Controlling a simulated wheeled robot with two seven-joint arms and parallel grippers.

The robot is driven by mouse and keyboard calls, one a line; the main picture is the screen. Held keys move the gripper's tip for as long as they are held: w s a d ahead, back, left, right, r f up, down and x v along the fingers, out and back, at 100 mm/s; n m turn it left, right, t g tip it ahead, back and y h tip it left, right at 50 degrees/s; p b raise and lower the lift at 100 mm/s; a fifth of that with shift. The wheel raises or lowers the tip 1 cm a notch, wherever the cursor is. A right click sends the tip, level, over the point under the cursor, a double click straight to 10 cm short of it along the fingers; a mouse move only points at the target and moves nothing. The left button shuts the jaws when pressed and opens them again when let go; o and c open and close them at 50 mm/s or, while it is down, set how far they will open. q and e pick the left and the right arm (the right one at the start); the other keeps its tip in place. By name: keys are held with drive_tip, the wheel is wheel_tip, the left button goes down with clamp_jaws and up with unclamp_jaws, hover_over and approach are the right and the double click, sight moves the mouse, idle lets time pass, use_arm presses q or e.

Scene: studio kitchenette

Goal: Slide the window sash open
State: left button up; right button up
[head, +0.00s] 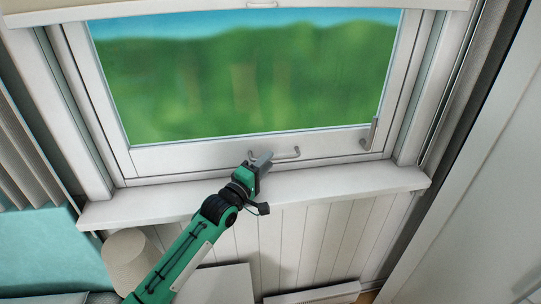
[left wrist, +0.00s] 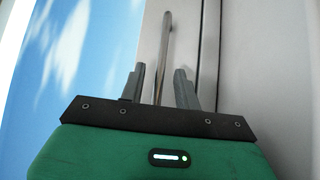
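The window sash (head: 200,157) is a white frame around glass with blurred green hills behind it. Its bottom rail sits at the sill. A grey metal bar handle (head: 288,154) is on that rail. My left gripper (head: 263,158) is at the left part of this handle, its fingers pointing at the rail. In the left wrist view my left gripper (left wrist: 159,85) is open. The handle bar (left wrist: 165,45) runs between its two fingers, with a gap visible on each side. Its near end is hidden behind the gripper body. My right gripper is not in view.
A latch lever (head: 371,134) is on the sash's lower right. A white sill (head: 350,180) juts out below the window. A beige cylinder (head: 128,254) stands lower left, beside a teal surface (head: 50,250). A pale blind or rail with a small pull (head: 262,5) crosses the top.

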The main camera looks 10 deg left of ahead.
use_arm(q)
drive_tip(key=shift+x, duration=1)
drive_tip(key=shift+w+d, duration=0.1)
drive_tip(key=shift+w, duration=0.15)
clamp_jaws()
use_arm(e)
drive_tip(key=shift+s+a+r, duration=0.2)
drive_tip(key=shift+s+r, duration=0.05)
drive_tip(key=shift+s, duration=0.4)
